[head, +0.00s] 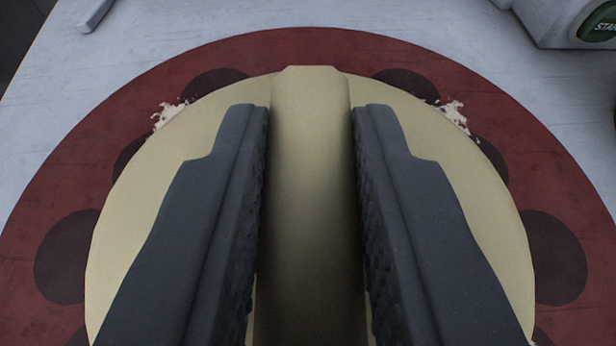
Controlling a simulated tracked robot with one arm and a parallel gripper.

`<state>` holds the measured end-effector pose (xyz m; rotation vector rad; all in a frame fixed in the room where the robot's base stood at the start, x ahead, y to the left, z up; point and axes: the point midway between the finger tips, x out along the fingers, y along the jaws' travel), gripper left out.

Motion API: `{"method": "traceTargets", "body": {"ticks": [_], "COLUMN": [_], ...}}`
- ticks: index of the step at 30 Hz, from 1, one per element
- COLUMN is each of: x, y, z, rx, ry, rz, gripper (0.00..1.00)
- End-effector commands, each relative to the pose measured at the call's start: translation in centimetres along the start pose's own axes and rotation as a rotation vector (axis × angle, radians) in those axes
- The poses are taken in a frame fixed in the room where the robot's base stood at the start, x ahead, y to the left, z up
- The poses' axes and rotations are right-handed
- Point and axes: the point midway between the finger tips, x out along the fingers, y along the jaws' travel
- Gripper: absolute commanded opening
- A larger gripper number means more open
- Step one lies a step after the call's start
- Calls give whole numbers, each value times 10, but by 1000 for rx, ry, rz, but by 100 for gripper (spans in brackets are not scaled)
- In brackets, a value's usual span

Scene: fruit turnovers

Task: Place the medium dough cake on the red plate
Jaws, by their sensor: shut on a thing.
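A round beige piece (130,215) with a raised ridge across its middle fills the centre of the head view. I cannot tell whether it is the medium dough cake itself or something covering it. My gripper (311,108) is shut on the ridge, with one dark finger on each side. The beige piece overlaps the large round red plate (75,165), which has dark round spots around its rim. From above I cannot tell whether the piece touches the plate. Whitish ragged bits show at the piece's upper left and upper right edges. The near side is cut off by the frame.
The pale table top (200,25) shows beyond the plate. A white device (560,22) with a green start button (600,24) stands at the far right. A pale bar-like object (95,15) is at the far left.

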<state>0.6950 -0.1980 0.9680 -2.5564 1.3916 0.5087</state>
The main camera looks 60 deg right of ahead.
Motion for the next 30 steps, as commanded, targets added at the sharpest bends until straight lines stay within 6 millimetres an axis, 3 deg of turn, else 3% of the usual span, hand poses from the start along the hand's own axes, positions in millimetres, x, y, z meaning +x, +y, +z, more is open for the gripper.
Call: {"method": "traceTargets", "body": {"ticks": [1,2,4,13,17,30], "x": [0,0,0,-2,-12,-90], "y": [0,0,0,-1,-1,-2], "z": [-1,0,0,0,-1,-1], "rx": [0,0,0,-1,-1,-2], "ry": [1,0,0,0,1,2], "rz": [-1,0,0,-1,-2,-5], "gripper": [0,25,42,42,42,42]}}
